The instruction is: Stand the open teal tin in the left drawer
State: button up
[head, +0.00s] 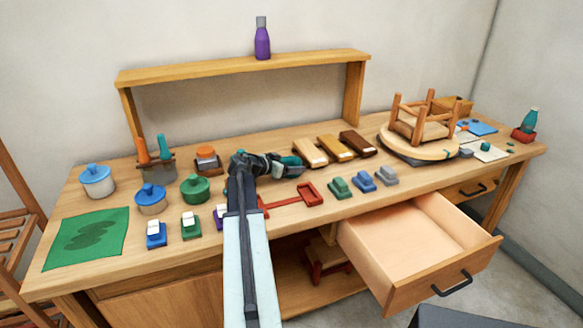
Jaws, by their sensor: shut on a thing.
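My gripper (281,165) is over the middle of the workbench, shut on a small teal thing that looks like the teal tin (291,161). Only a bit of the tin shows past the dark jaws; its open top and its tilt cannot be made out. The left drawer (391,292) is pulled well out below the bench's front edge, to the right of my arm. Its pale inside looks empty. My gripper is apart from it, behind and to its left.
Wooden planes (335,147) lie right of my gripper. A red tool (309,194) and several coloured blocks (362,181) lie near the front edge. An upturned stool (420,126) stands at right. Lidded pots (195,188) stand at left. A shelf (210,70) spans the back.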

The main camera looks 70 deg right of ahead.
jog(key=o, duration=1.4)
jog(key=shift+o, duration=0.2)
jog(key=shift+w+a+r+p, duration=0.1)
jog(key=shift+a+r+p, duration=0.15)
jog(key=shift+p, duration=0.25)
jog(key=p+v, duration=0.4)
jog(key=v, duration=0.7)
jog(key=shift+w+a, duration=0.15)
jog(key=shift+a, duration=0.05)
